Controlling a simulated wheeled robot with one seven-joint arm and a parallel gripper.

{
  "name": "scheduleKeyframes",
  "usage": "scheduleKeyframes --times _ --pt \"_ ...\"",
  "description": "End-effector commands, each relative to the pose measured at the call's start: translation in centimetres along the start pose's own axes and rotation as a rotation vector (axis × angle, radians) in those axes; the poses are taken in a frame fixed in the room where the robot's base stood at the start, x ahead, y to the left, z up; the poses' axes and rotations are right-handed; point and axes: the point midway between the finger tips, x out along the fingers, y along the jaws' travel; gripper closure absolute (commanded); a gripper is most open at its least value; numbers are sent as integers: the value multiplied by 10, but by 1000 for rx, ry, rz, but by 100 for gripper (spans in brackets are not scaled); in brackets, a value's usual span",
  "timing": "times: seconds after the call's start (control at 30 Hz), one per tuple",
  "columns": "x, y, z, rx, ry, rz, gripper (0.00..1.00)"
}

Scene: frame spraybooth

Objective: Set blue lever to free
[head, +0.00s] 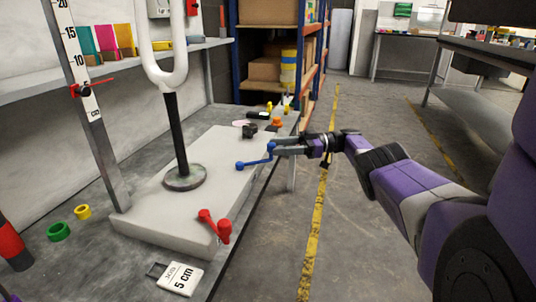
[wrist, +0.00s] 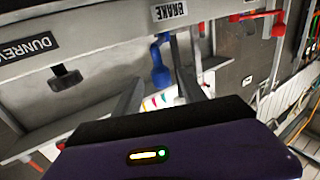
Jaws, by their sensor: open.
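The blue lever (head: 256,161) sticks out from the front side of the pale base block, with a round knob at its left end in the head view. In the wrist view the blue lever (wrist: 160,64) hangs in front of the block beside an upside-down BRAKE label (wrist: 169,11). My gripper (head: 275,147) is at the lever's right end in the head view. In the wrist view my gripper (wrist: 158,88) is open, with the lever showing between its two fingers. Whether a finger touches the lever I cannot tell.
The pale block (head: 135,213) carries a white frame on a black post (head: 176,135). A red lever (head: 214,226) is at its near end. A black knob (wrist: 65,76) sits on the block's side. A 5 cm card (head: 180,277) lies on the bench. The floor aisle is clear.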

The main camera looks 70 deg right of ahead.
Motion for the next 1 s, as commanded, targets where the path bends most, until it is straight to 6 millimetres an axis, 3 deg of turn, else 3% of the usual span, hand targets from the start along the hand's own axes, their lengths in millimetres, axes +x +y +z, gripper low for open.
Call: scheduleKeyframes --times 0.27,1.0 --pt "-17 0 1 0 -1 -1 51" --pt "-18 0 0 0 0 -1 51"
